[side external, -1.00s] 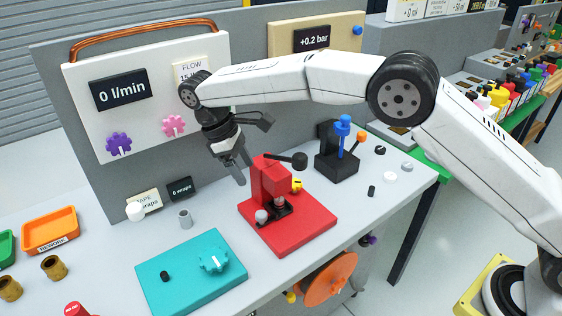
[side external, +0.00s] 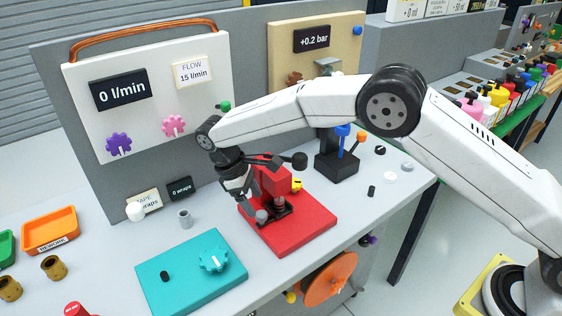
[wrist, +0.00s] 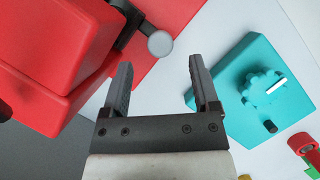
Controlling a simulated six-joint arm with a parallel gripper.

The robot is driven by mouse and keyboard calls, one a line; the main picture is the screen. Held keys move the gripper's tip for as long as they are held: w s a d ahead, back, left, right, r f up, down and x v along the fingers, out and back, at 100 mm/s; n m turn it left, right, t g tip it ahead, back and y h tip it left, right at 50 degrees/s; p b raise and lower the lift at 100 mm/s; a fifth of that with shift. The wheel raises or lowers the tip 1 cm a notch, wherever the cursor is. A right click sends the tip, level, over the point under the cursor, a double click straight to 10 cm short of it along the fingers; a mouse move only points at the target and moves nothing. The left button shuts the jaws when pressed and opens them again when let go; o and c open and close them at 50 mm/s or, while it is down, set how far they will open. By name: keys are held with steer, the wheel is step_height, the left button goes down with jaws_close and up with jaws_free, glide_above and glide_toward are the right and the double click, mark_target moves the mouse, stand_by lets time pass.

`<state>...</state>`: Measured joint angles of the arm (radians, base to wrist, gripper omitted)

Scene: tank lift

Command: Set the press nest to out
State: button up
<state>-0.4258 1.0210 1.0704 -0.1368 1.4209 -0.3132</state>
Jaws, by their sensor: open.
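The red press stands on a red base plate (side external: 310,226) in the middle of the bench, with a black lever ending in a black ball (side external: 299,160). Its dark press nest (side external: 279,211) sits low at the front of the press, with a grey ball knob (side external: 262,216) at its left end. My gripper (side external: 255,212) is low on the press's left side, close to that knob. In the wrist view my gripper (wrist: 158,62) is open and empty. The knob (wrist: 160,43) shows just beyond and between the fingertips. Contact cannot be judged.
A teal box with a dial (side external: 213,260) lies at the front left. A black block with blue and orange levers (side external: 336,165) stands behind the press on the right.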

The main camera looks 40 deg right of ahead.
mark_target(261, 213)
steer(key=shift+x, duration=2.05)
jaws_close()
steer(key=shift+r, duration=0.1)
